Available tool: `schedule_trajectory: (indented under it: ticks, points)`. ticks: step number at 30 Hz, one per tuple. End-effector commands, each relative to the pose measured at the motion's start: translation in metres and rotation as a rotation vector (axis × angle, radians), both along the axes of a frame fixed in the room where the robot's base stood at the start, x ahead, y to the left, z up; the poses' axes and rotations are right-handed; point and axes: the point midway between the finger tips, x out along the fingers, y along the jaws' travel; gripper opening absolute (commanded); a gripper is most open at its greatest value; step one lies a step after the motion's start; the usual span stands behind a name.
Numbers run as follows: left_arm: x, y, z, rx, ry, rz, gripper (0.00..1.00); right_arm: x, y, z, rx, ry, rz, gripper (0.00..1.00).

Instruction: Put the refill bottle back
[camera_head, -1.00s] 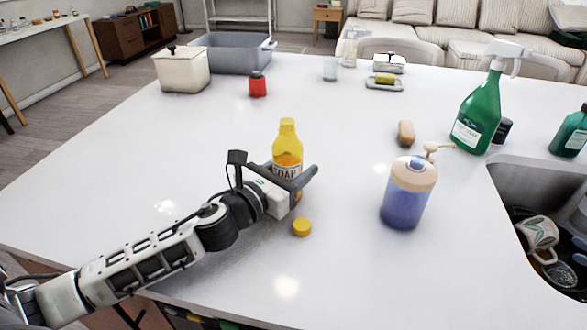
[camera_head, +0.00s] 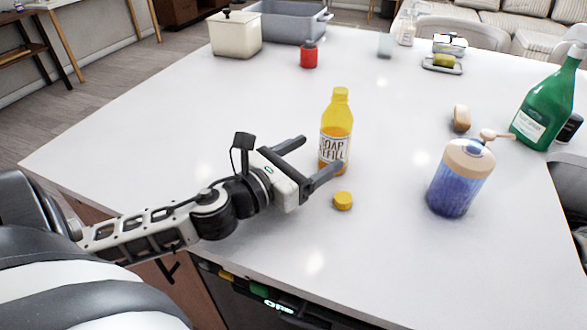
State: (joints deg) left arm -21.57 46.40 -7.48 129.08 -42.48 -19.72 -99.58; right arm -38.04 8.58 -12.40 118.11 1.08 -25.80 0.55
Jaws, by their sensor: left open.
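The yellow refill bottle (camera_head: 337,133), labelled "SOAP REFILL", stands upright on the white island top. Its neck shows no separate cap. A small yellow cap (camera_head: 343,201) lies on the counter in front of it. My left gripper (camera_head: 322,158) is open and empty, just to the left of the bottle, with its fingers pointing toward it. The near finger overlaps the bottle's lower left edge in the picture; I cannot tell if they touch. A soap dispenser (camera_head: 461,179) with blue liquid and a beige pump top stands to the right. My right gripper is not in view.
A green spray bottle (camera_head: 546,105) stands at the right near the sink edge. A brush (camera_head: 461,117), a sponge on a dish (camera_head: 443,63), a red jar (camera_head: 308,55), a cream canister (camera_head: 235,35) and a grey basin (camera_head: 290,22) stand farther back. The middle counter is clear.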

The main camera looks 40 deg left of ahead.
Motion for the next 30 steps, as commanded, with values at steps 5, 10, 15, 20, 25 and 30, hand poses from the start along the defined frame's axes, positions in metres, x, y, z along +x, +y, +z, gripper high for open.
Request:
schedule_trajectory:
  ticks: [5, 10, 15, 20, 25, 30]
  points:
    - [-0.026, 0.005, -0.002, -0.001, 0.002, -0.001, 0.73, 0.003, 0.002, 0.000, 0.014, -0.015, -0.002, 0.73]
    - [-0.039, 0.008, 0.000, 0.001, 0.000, -0.001, 0.73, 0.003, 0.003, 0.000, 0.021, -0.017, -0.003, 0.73]
    - [-0.043, 0.009, 0.001, 0.002, -0.001, -0.002, 0.73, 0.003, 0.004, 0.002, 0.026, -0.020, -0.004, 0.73]
    - [-0.043, 0.009, 0.001, 0.002, -0.001, -0.002, 0.73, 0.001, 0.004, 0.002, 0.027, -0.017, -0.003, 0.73]
    - [-0.043, 0.009, 0.001, 0.002, -0.001, -0.002, 0.73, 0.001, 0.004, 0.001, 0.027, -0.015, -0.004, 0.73]
    - [-0.043, 0.009, 0.001, 0.002, -0.001, -0.002, 0.73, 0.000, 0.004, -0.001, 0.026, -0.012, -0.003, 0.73]
